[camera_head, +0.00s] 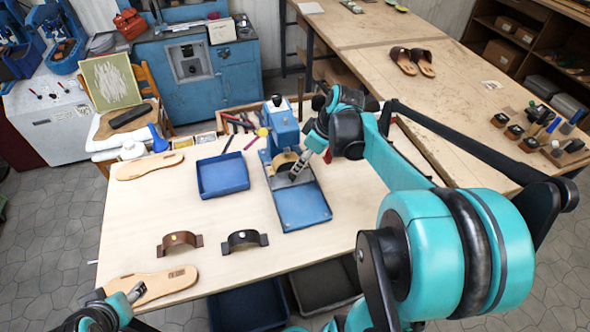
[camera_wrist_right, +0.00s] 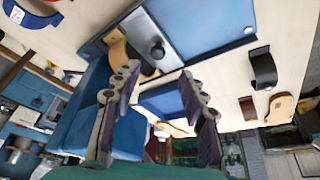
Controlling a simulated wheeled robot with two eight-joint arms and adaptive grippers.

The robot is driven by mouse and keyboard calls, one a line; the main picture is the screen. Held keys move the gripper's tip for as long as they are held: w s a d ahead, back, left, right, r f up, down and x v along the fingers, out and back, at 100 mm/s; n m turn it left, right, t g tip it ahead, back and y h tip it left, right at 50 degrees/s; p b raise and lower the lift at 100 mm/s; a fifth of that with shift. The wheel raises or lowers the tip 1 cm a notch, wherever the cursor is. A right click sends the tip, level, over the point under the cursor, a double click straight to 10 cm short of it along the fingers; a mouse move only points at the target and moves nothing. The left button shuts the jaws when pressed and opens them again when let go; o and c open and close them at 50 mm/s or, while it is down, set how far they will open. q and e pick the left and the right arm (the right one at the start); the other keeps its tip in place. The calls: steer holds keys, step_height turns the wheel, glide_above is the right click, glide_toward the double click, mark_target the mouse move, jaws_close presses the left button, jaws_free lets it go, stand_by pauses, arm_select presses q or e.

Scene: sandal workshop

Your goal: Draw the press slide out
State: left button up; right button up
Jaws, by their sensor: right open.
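The blue press (camera_head: 284,128) stands at the back of the light wooden table. Its blue base (camera_head: 303,207) extends toward the front. A grey slide plate (camera_wrist_right: 149,22) with a black knob (camera_wrist_right: 157,50) lies on the base, beside a tan curved piece (camera_head: 284,158) under the press head. My right gripper (camera_head: 298,171) is over the slide, its fingers apart. In the right wrist view the open gripper (camera_wrist_right: 158,85) has nothing between its fingers, and the knob shows beyond them. My left gripper (camera_head: 135,293) is at the lower left, over a sole; its jaw gap is unclear.
A blue tray (camera_head: 222,177) sits left of the press. A brown strap (camera_head: 179,242) and a black strap (camera_head: 244,239) stand near the front. Two soles lie on the left, one at the back (camera_head: 149,166), one in front (camera_head: 165,281). Tools (camera_head: 238,127) lie behind the tray.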

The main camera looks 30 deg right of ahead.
mark_target(293, 175)
steer(key=b+x, duration=0.1)
steer(key=x, duration=0.3)
steer(key=b+x, duration=0.1)
steer(key=x, duration=0.3)
steer(key=shift+w+d+b, duration=0.1)
steer(key=shift+d+b, duration=0.15)
steer(key=shift+b, duration=0.1)
steer(key=shift+r, duration=0.1)
jaws_close()
